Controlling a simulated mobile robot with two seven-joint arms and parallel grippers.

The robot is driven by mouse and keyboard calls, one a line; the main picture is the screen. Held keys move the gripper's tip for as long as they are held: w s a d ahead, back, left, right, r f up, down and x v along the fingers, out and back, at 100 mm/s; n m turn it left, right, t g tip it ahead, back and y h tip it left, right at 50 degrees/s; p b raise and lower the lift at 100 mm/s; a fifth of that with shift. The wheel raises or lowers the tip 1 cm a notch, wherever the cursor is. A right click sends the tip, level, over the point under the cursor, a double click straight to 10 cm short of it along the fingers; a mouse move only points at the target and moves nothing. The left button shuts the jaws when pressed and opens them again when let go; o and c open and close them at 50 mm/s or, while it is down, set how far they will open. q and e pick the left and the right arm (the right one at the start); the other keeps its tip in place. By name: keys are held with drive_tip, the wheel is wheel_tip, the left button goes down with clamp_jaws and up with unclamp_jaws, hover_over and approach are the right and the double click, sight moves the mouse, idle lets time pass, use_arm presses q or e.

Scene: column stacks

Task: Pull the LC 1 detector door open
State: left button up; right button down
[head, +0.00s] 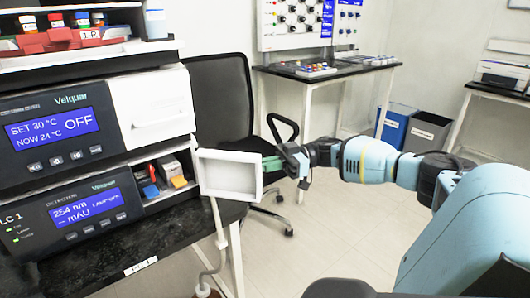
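The LC 1 detector (75,211) is the lower module of the stack at the left, with a lit blue display reading 254 nm. Its white door (229,174) stands swung out to the right of its opening. The open compartment (166,181) shows small blue, red and grey items inside. My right gripper (273,163) is at the door's outer right edge, coming from the right. Its fingertips look close to or touching that edge, and the gap between them cannot be made out. My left gripper is not in view.
The oven module (58,128) with a closed white front (152,108) sits above the detector. A red tray (75,38) with bottles is on top. The black bench (110,268) ends near the door. A black chair (222,105) stands behind it.

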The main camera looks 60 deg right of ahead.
drive_tip(key=shift+w+d+r+t, duration=0.15)
drive_tip(key=shift+w+r+t, duration=0.15)
drive_tip(key=shift+r, duration=0.1)
drive_tip(key=c, duration=1.9)
unclamp_jaws()
drive_tip(key=o, duration=0.4)
drive_tip(key=shift+w+f, duration=0.25)
drive_tip(key=shift+w, duration=0.1)
drive_tip(key=shift+c, duration=0.2)
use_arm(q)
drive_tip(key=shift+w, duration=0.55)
use_arm(e)
drive_tip(key=shift+s+f, duration=0.1)
drive_tip(key=shift+s, duration=0.1)
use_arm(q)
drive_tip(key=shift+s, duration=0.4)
use_arm(e)
drive_tip(key=v, duration=0.7)
drive_tip(key=shift+s+d, duration=0.25)
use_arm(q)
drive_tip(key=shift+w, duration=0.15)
